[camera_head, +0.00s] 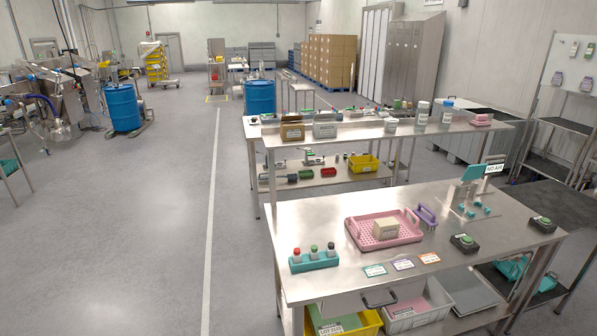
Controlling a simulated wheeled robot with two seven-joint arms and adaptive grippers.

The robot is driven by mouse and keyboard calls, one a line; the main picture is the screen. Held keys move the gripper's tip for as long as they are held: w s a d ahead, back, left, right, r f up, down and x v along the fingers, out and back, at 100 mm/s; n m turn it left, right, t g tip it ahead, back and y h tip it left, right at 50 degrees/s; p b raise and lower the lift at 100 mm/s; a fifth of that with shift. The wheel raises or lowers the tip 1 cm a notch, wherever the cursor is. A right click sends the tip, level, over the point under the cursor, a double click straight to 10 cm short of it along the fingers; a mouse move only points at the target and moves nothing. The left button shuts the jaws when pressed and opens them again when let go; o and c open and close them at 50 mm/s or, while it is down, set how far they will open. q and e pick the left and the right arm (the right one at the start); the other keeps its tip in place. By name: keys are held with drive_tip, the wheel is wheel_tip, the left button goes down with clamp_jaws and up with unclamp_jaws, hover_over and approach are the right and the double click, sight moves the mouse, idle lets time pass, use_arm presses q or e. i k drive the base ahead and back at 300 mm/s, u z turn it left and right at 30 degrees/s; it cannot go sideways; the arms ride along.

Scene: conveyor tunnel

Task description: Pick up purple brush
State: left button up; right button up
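The purple brush (427,216) lies on the steel table (320,224), at the right edge of the pink perforated tray (358,236). I cannot tell whether it touches the tray's rim. A beige block-like item (385,229) sits in the tray. Neither of my grippers is in view.
A teal rack with several small bottles (313,260) stands at the table's left. Cards (403,264) lie in front of the tray. A teal-topped fixture (473,190) and dark button boxes (464,243) are at right. A second table (350,131) stands behind.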

sight(428, 221)
drive_tip(key=z, duration=1.3)
drive_tip(key=k, duration=0.25)
drive_tip(key=u, duration=0.05)
